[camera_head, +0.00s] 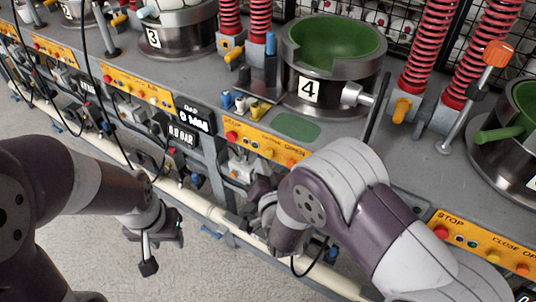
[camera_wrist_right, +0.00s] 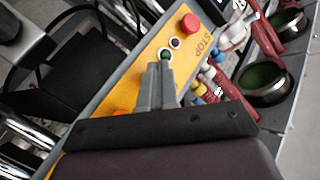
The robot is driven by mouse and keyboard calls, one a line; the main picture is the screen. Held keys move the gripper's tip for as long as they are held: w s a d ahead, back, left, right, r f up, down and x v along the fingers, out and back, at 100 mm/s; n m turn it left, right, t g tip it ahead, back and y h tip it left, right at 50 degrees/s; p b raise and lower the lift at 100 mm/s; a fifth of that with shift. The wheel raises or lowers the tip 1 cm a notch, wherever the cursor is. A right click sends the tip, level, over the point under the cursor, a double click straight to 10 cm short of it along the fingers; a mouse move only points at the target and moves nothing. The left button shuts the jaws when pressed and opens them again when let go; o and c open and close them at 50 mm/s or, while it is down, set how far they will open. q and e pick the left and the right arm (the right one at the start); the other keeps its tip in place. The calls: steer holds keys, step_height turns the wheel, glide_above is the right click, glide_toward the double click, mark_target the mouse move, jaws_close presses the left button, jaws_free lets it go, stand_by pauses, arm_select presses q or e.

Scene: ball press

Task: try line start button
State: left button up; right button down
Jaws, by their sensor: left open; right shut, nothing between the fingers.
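In the right wrist view, a yellow control panel (camera_wrist_right: 148,75) carries a red STOP button (camera_wrist_right: 190,23), a white-ringed button (camera_wrist_right: 175,42) and a small dark green button (camera_wrist_right: 165,53). My right gripper (camera_wrist_right: 160,68) is shut and empty, its tips at the dark green button's lower edge in the picture; I cannot tell whether they touch. No start label is readable. In the head view, the yellow panel (camera_head: 262,144) stands before press 4 (camera_head: 312,92), partly behind my right arm. My left gripper (camera_head: 148,258) is open, low over the floor, away from the panels.
Press 3 (camera_head: 168,35) stands at the back left, and another press (camera_head: 520,120) at the right edge. The floor (camera_head: 90,240) at lower left is clear.

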steer(key=s+a, duration=0.1)
steer(key=s, duration=0.1)
steer(key=s+a, duration=0.2)
stand_by(0.4)
stand_by(0.7)
